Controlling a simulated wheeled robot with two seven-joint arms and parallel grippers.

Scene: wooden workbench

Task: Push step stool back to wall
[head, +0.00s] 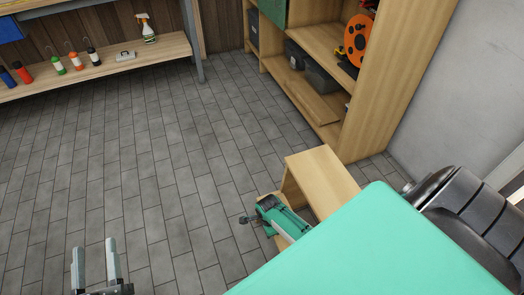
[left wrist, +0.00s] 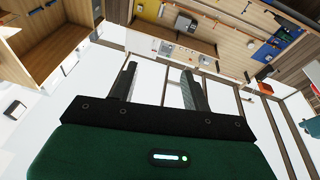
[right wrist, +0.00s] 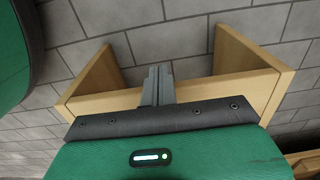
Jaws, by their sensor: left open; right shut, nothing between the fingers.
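The step stool (head: 322,178) is a light wooden box-like piece standing on the tiled floor, right of centre in the head view. Its near part is hidden behind my green arm. In the right wrist view the stool (right wrist: 243,62) shows two side panels joined by a board. My right gripper (right wrist: 157,82) is shut and empty, its fingers overlapping that board between the side panels. I cannot tell whether they touch it. My left gripper (head: 95,262) is open and empty at the bottom left of the head view, well away from the stool.
A tall wooden shelf unit (head: 365,95) with grey bins (head: 320,82) and an orange reel (head: 357,40) stands just behind the stool. The grey wall (head: 450,75) is at the right. A low shelf (head: 100,72) with bottles is at the back left. The tiled floor (head: 140,150) between is clear.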

